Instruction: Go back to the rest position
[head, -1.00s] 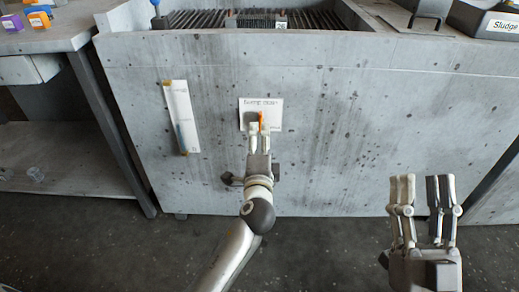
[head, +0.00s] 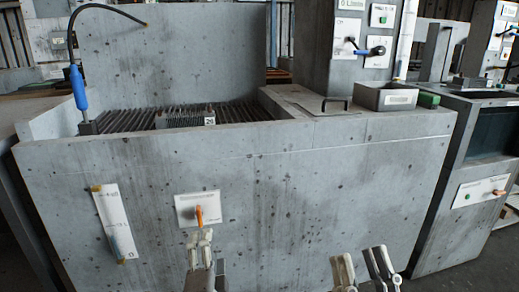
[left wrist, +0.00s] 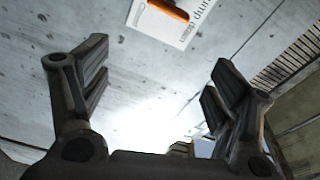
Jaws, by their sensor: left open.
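My left gripper (head: 201,240) is open and empty, just below the small orange lever (head: 199,215) in the head view. The lever sits on a white label plate (head: 183,207) on the front of the grey concrete housing. In the left wrist view, my two dark fingers (left wrist: 155,92) stand wide apart. The orange lever (left wrist: 170,9) and its plate (left wrist: 182,33) lie beyond them at the top, clear of the fingers. My right gripper (head: 364,267) is open and empty at the bottom edge of the head view, low in front of the housing.
The concrete housing (head: 300,190) fills the middle, with a grate and a blue-handled hose (head: 79,88) on top. A white gauge strip (head: 115,222) is on its front. Some floor (head: 440,276) shows at lower right.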

